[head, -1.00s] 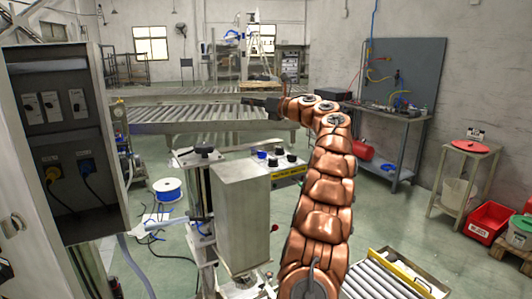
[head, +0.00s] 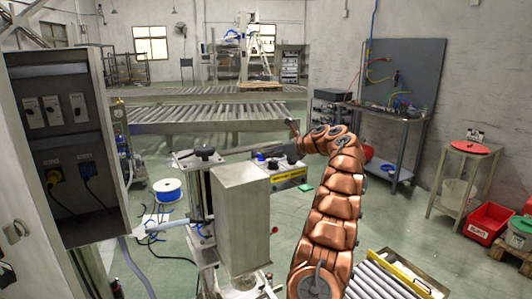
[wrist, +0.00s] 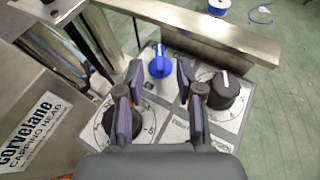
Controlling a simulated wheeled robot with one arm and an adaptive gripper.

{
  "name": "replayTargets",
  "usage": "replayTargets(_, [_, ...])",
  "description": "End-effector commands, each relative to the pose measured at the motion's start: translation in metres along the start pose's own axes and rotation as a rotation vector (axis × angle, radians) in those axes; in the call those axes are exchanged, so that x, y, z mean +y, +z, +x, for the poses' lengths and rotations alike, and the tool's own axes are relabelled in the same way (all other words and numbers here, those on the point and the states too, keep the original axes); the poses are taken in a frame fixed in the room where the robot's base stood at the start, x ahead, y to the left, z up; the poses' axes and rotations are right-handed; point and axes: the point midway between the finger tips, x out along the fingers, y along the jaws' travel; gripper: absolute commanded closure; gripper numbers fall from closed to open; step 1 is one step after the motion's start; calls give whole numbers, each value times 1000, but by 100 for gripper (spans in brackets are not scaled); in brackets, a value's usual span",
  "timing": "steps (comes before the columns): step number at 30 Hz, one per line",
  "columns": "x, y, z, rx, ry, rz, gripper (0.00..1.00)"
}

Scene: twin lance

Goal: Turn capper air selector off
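In the wrist view, a blue selector knob (wrist: 159,64) with a white pointer mark stands on a grey control panel (wrist: 170,128). Its mark points roughly to the top of the picture. My gripper (wrist: 158,80) is open, with its two fingers apart and nothing held. The blue knob shows between the fingertips; I cannot tell whether either finger touches it. A black dial (wrist: 228,94) is to the right of the right finger, and another black dial (wrist: 111,122) is partly hidden behind the left finger.
A metal bar (wrist: 205,32) runs just beyond the knob. The capping head housing (wrist: 38,122) is close on the left in the wrist view. In the head view, a tall grey box (head: 241,215) stands left of my arm, and a roller conveyor (head: 195,118) lies behind.

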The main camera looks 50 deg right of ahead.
Motion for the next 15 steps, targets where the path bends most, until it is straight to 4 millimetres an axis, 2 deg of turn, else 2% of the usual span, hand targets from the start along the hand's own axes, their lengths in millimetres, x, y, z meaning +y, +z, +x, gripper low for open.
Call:
replayTargets(6, [1,0,23,1,4,2,64])
replayTargets(15, [0,0,28,-1,1,1,64])
